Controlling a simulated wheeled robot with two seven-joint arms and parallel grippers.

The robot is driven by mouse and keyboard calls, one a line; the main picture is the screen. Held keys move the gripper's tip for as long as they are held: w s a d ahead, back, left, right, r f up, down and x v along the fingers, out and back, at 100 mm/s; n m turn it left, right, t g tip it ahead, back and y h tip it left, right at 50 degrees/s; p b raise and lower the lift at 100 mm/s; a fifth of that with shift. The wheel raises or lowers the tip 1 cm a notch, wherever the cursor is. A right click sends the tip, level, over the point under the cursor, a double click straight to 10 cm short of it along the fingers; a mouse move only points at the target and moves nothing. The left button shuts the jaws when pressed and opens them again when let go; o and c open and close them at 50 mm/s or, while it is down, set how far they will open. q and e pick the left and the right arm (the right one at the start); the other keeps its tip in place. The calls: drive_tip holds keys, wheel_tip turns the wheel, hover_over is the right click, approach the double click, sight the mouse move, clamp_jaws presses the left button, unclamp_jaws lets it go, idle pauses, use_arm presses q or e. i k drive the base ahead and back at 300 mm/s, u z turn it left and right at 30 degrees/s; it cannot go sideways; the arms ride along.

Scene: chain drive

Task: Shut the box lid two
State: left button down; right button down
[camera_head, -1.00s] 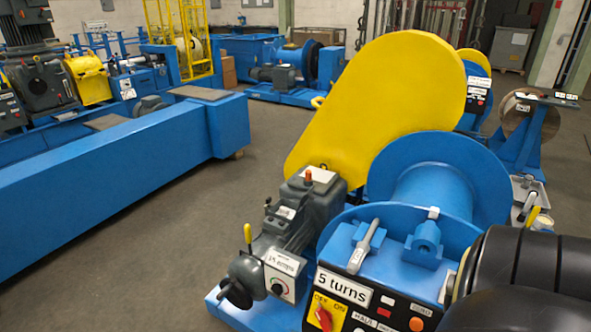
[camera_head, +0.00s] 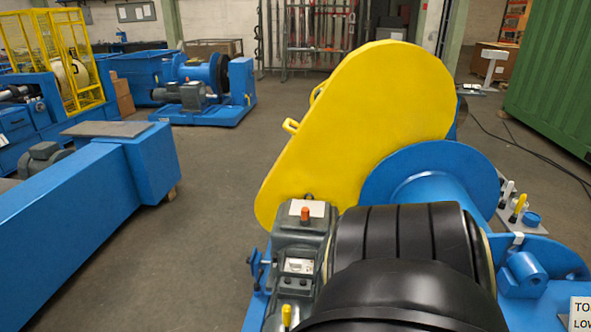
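A large yellow guard (camera_head: 370,105) stands tilted at the centre, wide at the upper right and narrow at the lower left. It looks closed from this side, with small yellow handles (camera_head: 291,125) on its left edge. I cannot tell which part is box lid two. The blue drum (camera_head: 430,185) is to the right of the guard. A grey gearbox (camera_head: 300,240) with an orange-red cap sits below the guard. Neither of my grippers shows.
A long blue beam (camera_head: 70,230) lies on the left. Another blue winch (camera_head: 205,90) stands at the back. A green container (camera_head: 555,75) is at the upper right. Bare floor (camera_head: 225,170) lies between the beam and the yellow guard. Cables lie on the floor at the right.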

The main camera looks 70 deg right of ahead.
sight(323, 250)
drive_tip(key=i, duration=1.3)
drive_tip(key=z, duration=2.4)
